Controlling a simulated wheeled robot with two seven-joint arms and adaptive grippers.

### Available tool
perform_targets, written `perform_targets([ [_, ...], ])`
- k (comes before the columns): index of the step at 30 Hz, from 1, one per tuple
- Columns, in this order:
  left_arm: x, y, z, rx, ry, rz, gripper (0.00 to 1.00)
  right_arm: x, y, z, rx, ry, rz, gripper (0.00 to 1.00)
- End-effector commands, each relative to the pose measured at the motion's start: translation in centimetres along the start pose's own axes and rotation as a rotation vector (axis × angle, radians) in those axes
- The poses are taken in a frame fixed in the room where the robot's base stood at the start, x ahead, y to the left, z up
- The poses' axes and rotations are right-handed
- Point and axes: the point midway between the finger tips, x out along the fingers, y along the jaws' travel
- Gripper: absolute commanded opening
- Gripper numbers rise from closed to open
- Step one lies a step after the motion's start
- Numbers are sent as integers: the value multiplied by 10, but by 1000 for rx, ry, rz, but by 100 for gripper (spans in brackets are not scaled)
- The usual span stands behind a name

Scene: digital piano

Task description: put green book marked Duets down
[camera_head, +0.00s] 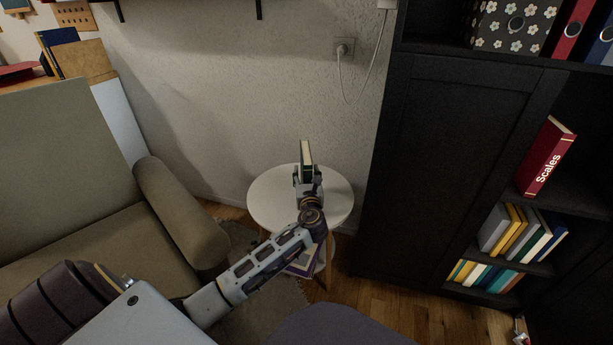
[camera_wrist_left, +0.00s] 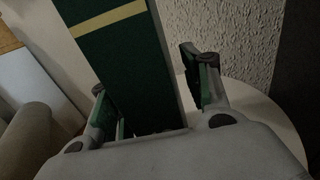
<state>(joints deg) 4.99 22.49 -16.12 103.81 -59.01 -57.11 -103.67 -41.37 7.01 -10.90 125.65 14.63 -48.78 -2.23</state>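The green book (camera_head: 306,158) stands upright at the round white side table (camera_head: 267,205). I cannot tell whether its lower edge rests on the top. No lettering on it is readable. In the left wrist view the green book (camera_wrist_left: 130,65) shows a dark green cover with a yellow stripe and a pale page edge. My left gripper (camera_head: 307,182) is around its near lower part. In the wrist view the left gripper's fingers (camera_wrist_left: 155,100) stand apart on either side of the book, with a gap at the right finger. My right gripper is not in view.
A dark bookcase (camera_head: 440,150) stands to the right, with a red "Scales" book (camera_head: 547,160) and several other books. An olive armchair (camera_head: 180,215) is close on the left. Another book (camera_head: 303,265) lies below the tabletop. The white top has bare room on both sides.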

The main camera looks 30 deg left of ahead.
Motion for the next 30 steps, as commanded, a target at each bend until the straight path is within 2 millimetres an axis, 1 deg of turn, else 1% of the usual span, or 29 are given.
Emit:
perform_targets([
  [9,0,0,3,-1,0,0,48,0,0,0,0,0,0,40],
  [14,-8,0,3,1,1,0,48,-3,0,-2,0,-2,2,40],
  [22,-37,0,3,1,2,-1,48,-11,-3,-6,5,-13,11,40],
  [30,-71,0,3,2,2,-1,48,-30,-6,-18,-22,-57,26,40],
])
